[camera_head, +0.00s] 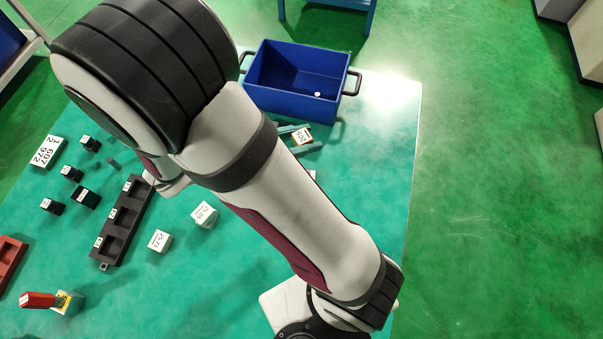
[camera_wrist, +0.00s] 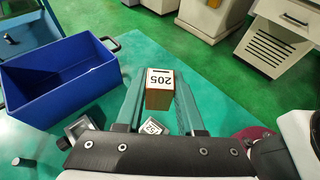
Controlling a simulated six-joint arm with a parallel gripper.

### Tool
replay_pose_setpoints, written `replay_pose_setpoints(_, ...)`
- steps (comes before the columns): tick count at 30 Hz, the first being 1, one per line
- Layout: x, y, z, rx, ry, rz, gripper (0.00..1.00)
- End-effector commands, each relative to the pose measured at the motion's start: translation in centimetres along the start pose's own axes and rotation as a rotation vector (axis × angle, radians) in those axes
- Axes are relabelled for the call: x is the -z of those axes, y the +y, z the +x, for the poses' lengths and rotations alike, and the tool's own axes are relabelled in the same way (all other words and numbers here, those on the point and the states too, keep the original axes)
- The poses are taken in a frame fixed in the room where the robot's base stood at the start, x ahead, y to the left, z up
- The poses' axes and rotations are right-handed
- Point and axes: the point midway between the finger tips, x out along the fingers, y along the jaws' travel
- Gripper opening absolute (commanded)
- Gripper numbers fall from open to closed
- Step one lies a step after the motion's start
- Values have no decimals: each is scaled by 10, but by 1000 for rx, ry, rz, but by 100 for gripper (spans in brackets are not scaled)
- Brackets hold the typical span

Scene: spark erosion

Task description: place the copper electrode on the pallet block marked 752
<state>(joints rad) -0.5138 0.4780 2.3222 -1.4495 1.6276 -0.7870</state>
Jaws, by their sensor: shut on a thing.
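My gripper (camera_head: 300,139) is shut on a copper-brown block, which I take to be the copper electrode (camera_head: 302,134). Its white face reads 205. In the wrist view the electrode (camera_wrist: 158,96) sits between the two teal fingers of my gripper (camera_wrist: 160,104), label end outward. Below it in that view, a small block with a white label (camera_wrist: 152,128) shows partly between the fingers; its number is too small to read surely. I cannot make out a clear 752 in either view. My arm hides part of the table in the head view.
A blue bin (camera_head: 300,68) with black handles stands beyond my gripper. A dark three-pocket rack (camera_head: 127,215), pale blocks (camera_head: 160,240) and (camera_head: 204,214), several black pieces and a white number card (camera_head: 47,151) lie left. The table's right side is clear.

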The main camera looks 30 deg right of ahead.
Motion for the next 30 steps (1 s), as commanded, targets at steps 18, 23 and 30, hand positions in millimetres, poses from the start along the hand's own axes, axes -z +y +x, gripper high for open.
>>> replay_pose_setpoints(18,99,1,42,-1,-3,-8,0)
replay_pose_setpoints(23,116,1,48,-2,-1,-4,0)
replay_pose_setpoints(30,117,2,48,-3,0,-4,0)
